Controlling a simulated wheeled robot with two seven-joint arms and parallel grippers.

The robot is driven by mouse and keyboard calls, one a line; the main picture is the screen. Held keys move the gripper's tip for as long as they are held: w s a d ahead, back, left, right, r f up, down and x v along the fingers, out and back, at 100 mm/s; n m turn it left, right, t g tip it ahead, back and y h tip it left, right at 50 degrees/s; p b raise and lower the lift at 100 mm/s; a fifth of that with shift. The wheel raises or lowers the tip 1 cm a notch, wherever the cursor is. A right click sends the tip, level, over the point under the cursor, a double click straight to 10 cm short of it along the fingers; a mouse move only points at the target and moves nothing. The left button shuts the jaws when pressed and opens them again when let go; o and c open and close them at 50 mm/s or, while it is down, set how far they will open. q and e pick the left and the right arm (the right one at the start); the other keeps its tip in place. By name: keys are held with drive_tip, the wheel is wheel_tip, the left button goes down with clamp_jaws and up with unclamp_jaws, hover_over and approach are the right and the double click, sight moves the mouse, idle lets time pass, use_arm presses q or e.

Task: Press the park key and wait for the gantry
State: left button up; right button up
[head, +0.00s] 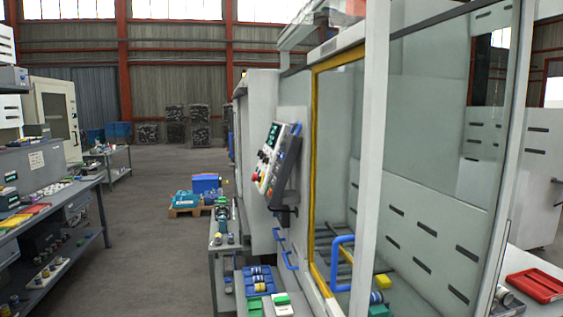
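The control panel (276,158) is mounted on the side of the grey machine, left of the yellow-framed window. It is seen at a steep angle, with a small green-lit display at its top and several coloured buttons below. I cannot tell which of its keys is the park key. Neither of my grippers is in view.
A workbench (98,181) with coloured trays stands at the left. A narrow cart (213,249) and a tray of blue and green parts stand below the panel. A red tray (537,285) is at the lower right.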

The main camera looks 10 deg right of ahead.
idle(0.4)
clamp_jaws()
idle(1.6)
